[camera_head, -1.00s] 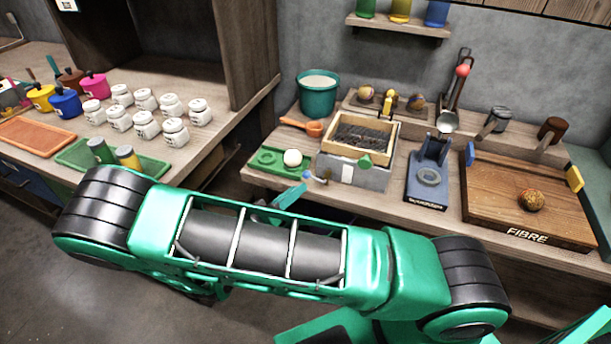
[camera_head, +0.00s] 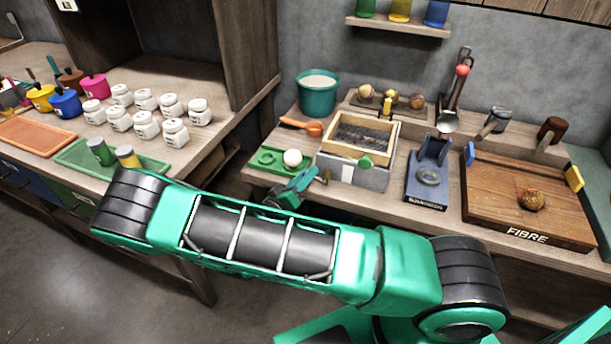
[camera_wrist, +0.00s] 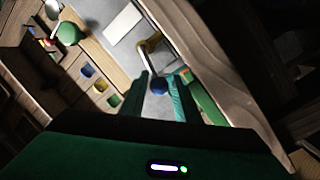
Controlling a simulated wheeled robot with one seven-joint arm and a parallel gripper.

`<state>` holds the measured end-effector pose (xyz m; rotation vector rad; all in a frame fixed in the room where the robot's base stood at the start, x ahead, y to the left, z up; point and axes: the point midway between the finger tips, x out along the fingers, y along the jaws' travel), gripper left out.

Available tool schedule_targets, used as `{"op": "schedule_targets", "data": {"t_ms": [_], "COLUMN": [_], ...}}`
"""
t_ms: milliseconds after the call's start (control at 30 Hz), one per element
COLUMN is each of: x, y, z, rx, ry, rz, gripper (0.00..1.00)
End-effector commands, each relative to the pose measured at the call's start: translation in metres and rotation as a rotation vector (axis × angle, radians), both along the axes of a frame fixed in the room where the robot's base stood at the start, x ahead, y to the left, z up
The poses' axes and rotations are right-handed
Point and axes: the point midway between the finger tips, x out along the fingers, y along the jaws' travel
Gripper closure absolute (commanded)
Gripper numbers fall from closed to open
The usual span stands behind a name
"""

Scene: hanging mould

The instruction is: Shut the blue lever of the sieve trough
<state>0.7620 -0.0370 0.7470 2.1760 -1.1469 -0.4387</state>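The sieve trough (camera_head: 352,176) is a grey box with a wood-framed sieve on top, on the right-hand bench. In the wrist view its grey wall (camera_wrist: 128,52) has a white label. A brass tap (camera_wrist: 147,47) sticks out of that wall, with the blue lever knob (camera_wrist: 158,87) near my fingertips. In the head view my gripper (camera_head: 310,178) is at the trough's front left corner and hides the blue knob. In the wrist view my gripper (camera_wrist: 160,84) is open, its fingers on either side of the knob. I cannot tell whether they touch it.
A green tray (camera_head: 268,160) with a white ball lies just left of the trough. A blue press-like stand (camera_head: 428,180) and the FIBRE board (camera_head: 500,200) stand to its right. A teal bucket (camera_head: 318,95) is behind. Floor is open in front of the left bench.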

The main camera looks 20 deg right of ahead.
Motion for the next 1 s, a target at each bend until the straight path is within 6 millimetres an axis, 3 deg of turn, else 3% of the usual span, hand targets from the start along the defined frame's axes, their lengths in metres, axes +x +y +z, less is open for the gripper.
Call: {"op": "schedule_targets", "data": {"t_ms": [367,500,1000], "x": [0.0037,0.0037,0.0033], "y": [-0.0051,-0.005,-0.0045], "z": [-0.0002,-0.0002,0.0], "rx": [0.001,0.001,0.006], "ry": [0.0,0.0,-0.004], "rz": [0.001,0.001,0.002], "gripper": [0.71,1.0,1.0]}}
